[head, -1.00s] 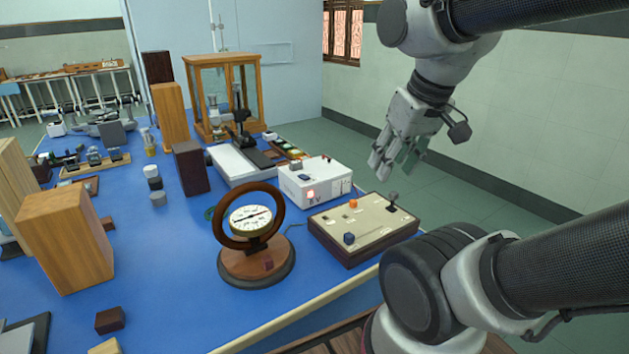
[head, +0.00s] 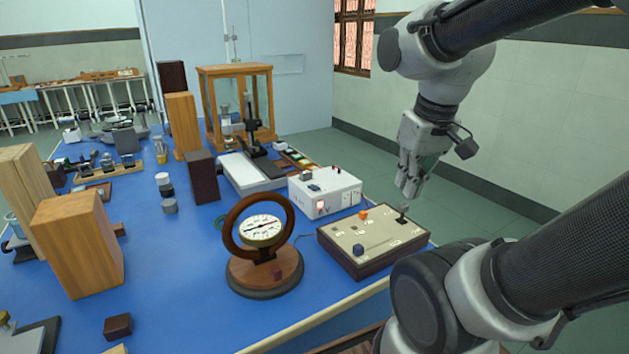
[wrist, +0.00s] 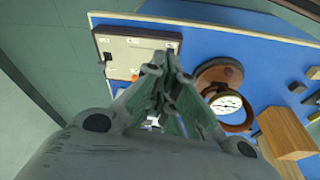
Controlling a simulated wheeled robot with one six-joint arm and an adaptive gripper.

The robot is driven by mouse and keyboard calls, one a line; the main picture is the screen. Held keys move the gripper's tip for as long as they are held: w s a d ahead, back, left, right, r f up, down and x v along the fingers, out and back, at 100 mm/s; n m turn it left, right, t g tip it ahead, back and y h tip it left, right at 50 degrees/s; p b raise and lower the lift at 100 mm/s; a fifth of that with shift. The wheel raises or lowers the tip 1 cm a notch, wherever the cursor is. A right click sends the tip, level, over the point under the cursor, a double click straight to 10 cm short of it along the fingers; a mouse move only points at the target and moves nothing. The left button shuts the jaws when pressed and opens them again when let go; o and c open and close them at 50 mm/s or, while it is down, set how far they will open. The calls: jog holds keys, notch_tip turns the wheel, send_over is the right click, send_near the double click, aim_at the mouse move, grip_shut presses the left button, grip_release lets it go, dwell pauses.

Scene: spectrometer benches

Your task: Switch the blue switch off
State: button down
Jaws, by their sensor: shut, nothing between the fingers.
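A beige control box (head: 385,248) with dark sides sits at the table's right edge. It carries a dark blue knob (head: 358,249) at its near left, an orange knob (head: 362,214) at the back and a black lever (head: 402,213) at the right. I cannot tell either blue part's switch position. My gripper (head: 405,190) is shut and empty, above and behind the control box. In the wrist view its fingertips (wrist: 160,62) overlap the control box (wrist: 122,52).
A round dial meter on a wooden stand (head: 263,250) stands left of the control box. Wooden blocks (head: 78,240) and a glass-sided case (head: 236,100) are farther left and back. Open floor lies right of the table (head: 190,300).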

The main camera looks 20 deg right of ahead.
jog(key=w+d+f+n+t+h, duration=0.1)
jog(key=w+d+h, duration=0.2)
jog(key=w+d, duration=0.6)
jog(key=w+d+n+t+h, duration=0.15)
jog(key=w+d, duration=0.35)
jog(key=w, duration=0.8)
jog(key=w+a+f+t+y, duration=0.1)
jog(key=w+a+y, duration=0.2)
jog(key=a, duration=0.5)
jog(key=w+a+f+t+y, duration=0.1)
jog(key=w+a+y, duration=0.2)
jog(key=w+a, duration=0.3)
jog(key=a, duration=0.2)
jog(key=shift+w+a+f, duration=0.25)
jog(key=shift+a+f, duration=0.05)
jog(key=shift+f, duration=0.05)
